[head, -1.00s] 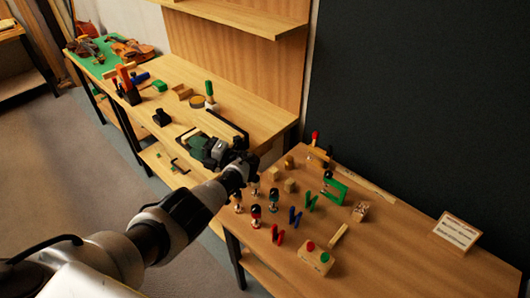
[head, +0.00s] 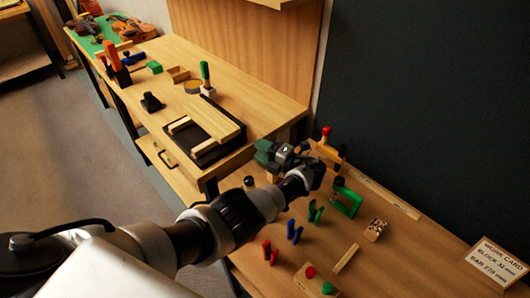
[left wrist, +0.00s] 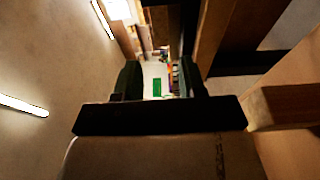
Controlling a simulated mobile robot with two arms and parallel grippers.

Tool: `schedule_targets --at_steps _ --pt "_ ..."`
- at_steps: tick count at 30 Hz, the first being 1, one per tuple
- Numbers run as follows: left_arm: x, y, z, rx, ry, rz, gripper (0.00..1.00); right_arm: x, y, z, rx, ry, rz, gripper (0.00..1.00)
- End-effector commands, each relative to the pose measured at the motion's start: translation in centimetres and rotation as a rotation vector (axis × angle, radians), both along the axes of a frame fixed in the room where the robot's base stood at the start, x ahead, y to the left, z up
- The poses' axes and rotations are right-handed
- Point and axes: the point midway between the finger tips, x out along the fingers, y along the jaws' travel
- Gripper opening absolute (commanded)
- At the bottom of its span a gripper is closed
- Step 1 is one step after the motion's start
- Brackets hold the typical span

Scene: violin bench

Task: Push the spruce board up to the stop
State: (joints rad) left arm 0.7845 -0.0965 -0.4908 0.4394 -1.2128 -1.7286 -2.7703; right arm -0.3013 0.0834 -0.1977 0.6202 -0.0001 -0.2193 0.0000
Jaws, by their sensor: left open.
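A pale wooden board (head: 216,119), which looks like the spruce board, lies on a black base (head: 191,144) on the long bench. Two short pale strips, one at the left (head: 180,125) and one at the front (head: 205,147), sit on the same base; I cannot tell which part is the stop. My left gripper (head: 263,151) is open, to the right of the base and apart from the board, over the gap near the second table. In the left wrist view its two dark fingers (left wrist: 160,78) stand apart with nothing between them. My right gripper is not in view.
The second table holds a green clamp (head: 346,198), several coloured clips (head: 293,229), a wooden block (head: 376,229) and a work card (head: 497,263). On the bench are a green-handled tool (head: 206,78), a round tin (head: 192,86) and a small black block (head: 151,102). A dark wall stands behind.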

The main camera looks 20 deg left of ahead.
Motion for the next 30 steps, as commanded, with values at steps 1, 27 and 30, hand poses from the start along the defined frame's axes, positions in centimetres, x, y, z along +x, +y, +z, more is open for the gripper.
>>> schedule_targets --at_steps 1,27,30 --pt "0.0 0.0 -0.1 0.0 -0.001 0.0 0.4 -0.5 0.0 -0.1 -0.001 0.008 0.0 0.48" --pt "1.2 8.4 0.1 0.001 -0.001 0.002 0.4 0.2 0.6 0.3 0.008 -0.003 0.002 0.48" --pt "1.4 9.6 0.0 0.002 0.0 0.002 0.4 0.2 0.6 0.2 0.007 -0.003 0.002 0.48"
